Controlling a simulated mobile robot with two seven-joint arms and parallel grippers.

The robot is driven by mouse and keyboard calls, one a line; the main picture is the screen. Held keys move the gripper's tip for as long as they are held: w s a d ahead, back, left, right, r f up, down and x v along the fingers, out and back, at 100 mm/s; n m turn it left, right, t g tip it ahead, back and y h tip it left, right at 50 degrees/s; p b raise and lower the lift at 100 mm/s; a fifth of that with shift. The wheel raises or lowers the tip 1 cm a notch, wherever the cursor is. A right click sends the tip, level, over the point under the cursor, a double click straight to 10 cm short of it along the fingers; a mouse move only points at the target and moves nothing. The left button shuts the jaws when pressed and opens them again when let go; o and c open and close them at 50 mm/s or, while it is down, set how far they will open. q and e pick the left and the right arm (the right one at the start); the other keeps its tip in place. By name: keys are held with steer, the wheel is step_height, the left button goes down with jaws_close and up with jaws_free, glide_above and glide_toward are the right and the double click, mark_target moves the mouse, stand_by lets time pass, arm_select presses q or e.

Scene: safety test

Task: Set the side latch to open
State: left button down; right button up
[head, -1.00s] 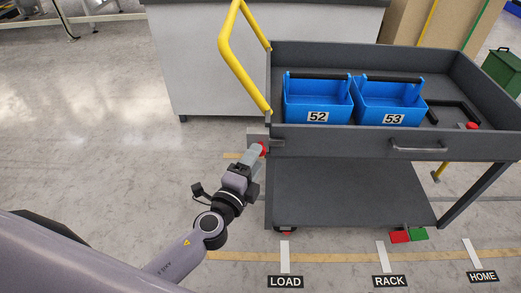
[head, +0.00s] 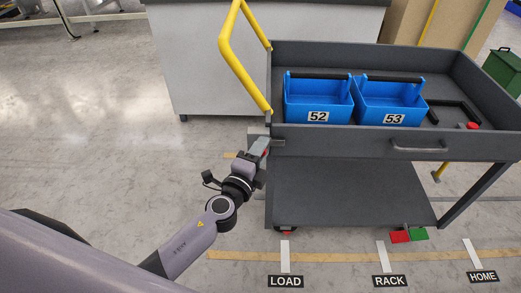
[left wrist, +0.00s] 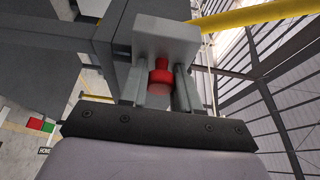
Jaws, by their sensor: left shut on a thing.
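The side latch shows in the left wrist view as a grey block (left wrist: 165,38) with a red knob (left wrist: 160,76) on the side of the cart. My left gripper (head: 260,147) is at the cart's left front corner in the head view, where it mostly hides the knob. In the left wrist view the two fingers of my left gripper (left wrist: 160,92) stand on either side of the red knob, shut on it. The latch's open or closed marking is not readable. My right gripper is not in view.
The grey cart (head: 345,142) carries two blue totes marked 52 (head: 318,101) and 53 (head: 390,103). A yellow handle (head: 238,62) rises above the latch corner. Red (head: 400,236) and green (head: 419,233) blocks sit low at the cart. The floor to the left is clear.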

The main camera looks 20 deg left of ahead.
arm_select(q)
steer(key=a, duration=0.2)
steer(key=s+a, duration=0.1)
steer(key=a, duration=0.1)
steer(key=shift+s+a+b, duration=0.15)
steer(key=shift+a+b, duration=0.15)
steer(key=shift+a, duration=0.05)
steer(key=shift+f, duration=0.1)
steer(key=c, duration=0.8)
jaws_free()
steer(key=shift+a, duration=0.1)
steer(key=shift+c, duration=0.2)
steer(key=shift+s, duration=0.2)
steer(key=s, duration=0.6)
steer(key=shift+s+a+b, duration=0.4)
steer(key=shift+b, duration=0.05)
